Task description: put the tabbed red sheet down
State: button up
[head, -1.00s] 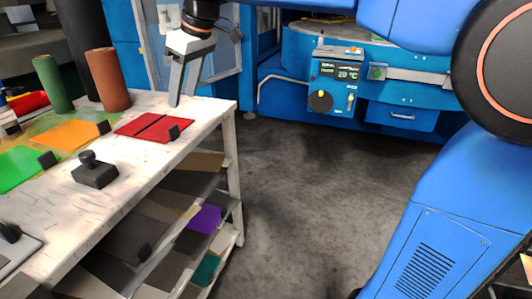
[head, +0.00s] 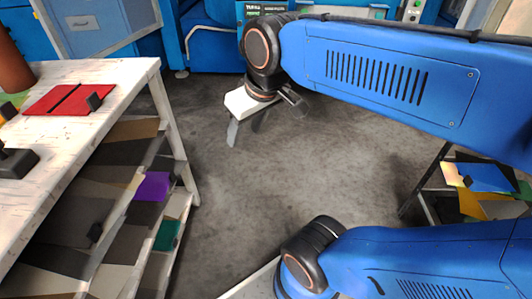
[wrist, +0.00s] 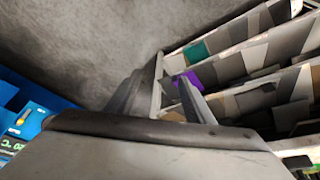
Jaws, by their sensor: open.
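The tabbed red sheet (head: 68,100) lies flat on the white worktop (head: 118,72), near its right edge in the head view. A dark line crosses it, and its black block tab (head: 94,101) is at its right side. My gripper (head: 246,129) is open and empty, out over the grey floor to the right of the bench and apart from the sheet. In the wrist view my gripper (wrist: 158,92) shows both fingers spread with nothing between them. The red sheet is not visible in the wrist view.
Shelves under the worktop hold several sheets, including a purple one (head: 152,187) and a teal one (head: 167,235). A black knobbed block (head: 15,160) stands on the worktop. A rack with coloured sheets (head: 487,178) is at right. The floor (head: 330,165) between is clear.

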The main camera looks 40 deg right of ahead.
jog(key=s+d+f+m, duration=0.1)
jog(key=s+d+f, duration=0.1)
jog(key=s+f, duration=0.3)
jog(key=shift+d+f+m+h, duration=0.25)
jog(key=shift+f+m+h, duration=0.05)
